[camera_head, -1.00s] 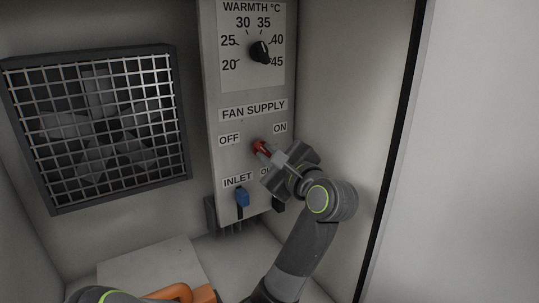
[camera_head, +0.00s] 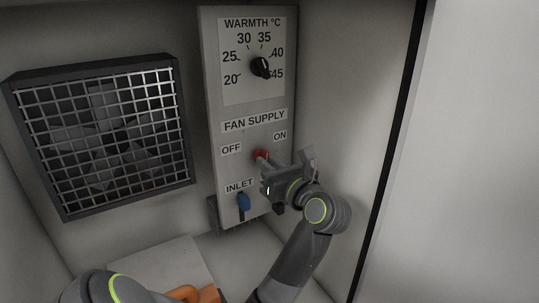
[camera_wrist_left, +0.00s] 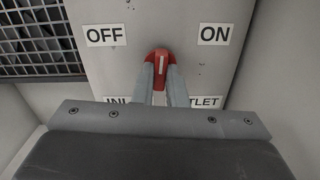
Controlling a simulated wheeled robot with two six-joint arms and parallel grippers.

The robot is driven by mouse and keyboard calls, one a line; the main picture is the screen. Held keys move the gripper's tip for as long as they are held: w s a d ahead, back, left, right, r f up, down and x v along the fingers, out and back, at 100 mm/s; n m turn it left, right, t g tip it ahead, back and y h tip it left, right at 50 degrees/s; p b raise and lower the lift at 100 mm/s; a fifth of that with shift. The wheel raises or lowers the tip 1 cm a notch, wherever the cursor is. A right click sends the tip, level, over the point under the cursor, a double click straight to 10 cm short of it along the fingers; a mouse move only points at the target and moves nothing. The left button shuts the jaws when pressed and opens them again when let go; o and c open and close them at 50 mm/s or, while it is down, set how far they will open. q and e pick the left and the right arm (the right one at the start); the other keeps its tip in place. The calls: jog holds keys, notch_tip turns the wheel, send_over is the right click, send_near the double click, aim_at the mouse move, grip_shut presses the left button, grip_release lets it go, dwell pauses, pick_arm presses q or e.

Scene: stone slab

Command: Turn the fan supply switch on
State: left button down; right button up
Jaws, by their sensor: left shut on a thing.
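The red fan supply switch (camera_head: 261,155) sits on the grey panel (camera_head: 212,120), below the FAN SUPPLY label, with the OFF label (camera_head: 231,149) to its left and the ON label (camera_head: 280,136) to its right. My left gripper (camera_head: 262,165) is shut on it. In the left wrist view both fingers flank the red switch (camera_wrist_left: 161,66); its white mark stands nearly upright, between OFF and ON. My right gripper is not in view.
The warmth dial (camera_head: 261,67) is above on the same panel. A blue inlet lever (camera_head: 243,202) is just below left of my gripper. A caged fan (camera_head: 105,135) is on the left wall. An orange object (camera_head: 205,294) shows at the bottom edge.

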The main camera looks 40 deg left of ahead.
pick_arm(q)
jog(key=shift+r+m+p, duration=0.1)
jog(key=shift+m+p, duration=3)
jog(key=shift+m, duration=0.3)
jog(key=c, duration=1.5)
grip_release()
jog(key=shift+o, duration=0.2)
